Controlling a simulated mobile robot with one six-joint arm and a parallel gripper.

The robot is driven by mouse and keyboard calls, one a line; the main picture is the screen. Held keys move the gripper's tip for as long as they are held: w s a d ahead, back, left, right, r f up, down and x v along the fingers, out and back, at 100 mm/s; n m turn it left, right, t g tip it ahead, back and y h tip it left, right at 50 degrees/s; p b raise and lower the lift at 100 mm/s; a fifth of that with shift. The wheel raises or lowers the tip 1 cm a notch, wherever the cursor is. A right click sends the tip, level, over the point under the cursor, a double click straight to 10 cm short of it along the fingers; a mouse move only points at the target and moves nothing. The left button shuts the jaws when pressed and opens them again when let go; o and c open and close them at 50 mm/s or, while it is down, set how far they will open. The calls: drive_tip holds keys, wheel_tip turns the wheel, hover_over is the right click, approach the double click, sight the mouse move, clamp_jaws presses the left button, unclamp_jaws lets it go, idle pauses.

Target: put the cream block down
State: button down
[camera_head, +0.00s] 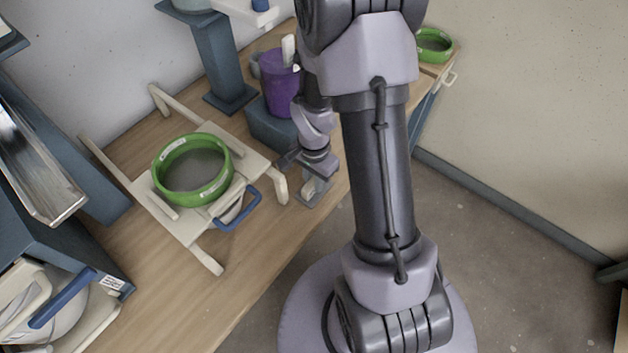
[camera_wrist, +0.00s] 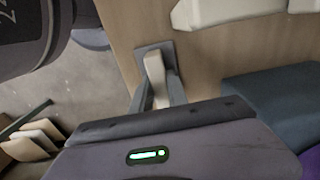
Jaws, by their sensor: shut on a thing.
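The cream block (camera_wrist: 156,75) is a small, narrow piece held between the two fingers of my gripper (camera_wrist: 158,98) in the wrist view. In the camera_head view my gripper (camera_head: 306,180) is shut on it near the front edge of the wooden table (camera_head: 182,290), and a small pale part of the block (camera_head: 309,186) shows there. The rest is covered by the fingers and wrist. I cannot tell whether the block touches the tabletop.
A cream stand (camera_head: 206,262) bears a green ring-shaped bucket (camera_head: 227,180), just left of my gripper. A purple bucket (camera_head: 279,92) stands on a blue-grey block (camera_head: 268,130) behind it. Another green bucket (camera_head: 434,55) sits at the far right. Bare tabletop lies at the front left.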

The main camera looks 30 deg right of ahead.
drive_tip(key=c, duration=1.3)
unclamp_jaws()
wheel_tip(320, 180, up, 19)
drive_tip(key=a+n+t+p, duration=0.1)
drive_tip(key=a+n+p, duration=0.15)
drive_tip(key=p, duration=0.35)
drive_tip(key=s+a+r+n+t+y, duration=0.1)
drive_tip(key=s+a+r+n+t, duration=0.1)
drive_tip(key=s+a+r, duration=0.3)
drive_tip(key=s+a+r+n+t+y, duration=0.1)
drive_tip(key=s+a+r+n, duration=0.4)
drive_tip(key=r, duration=0.6)
drive_tip(key=shift+s+a+t, duration=0.65)
drive_tip(key=shift+a+t, duration=0.25)
drive_tip(key=shift+a, duration=0.15)
wheel_tip(320, 180, down, 3)
drive_tip(key=b, duration=0.3)
drive_tip(key=shift+f, duration=0.1)
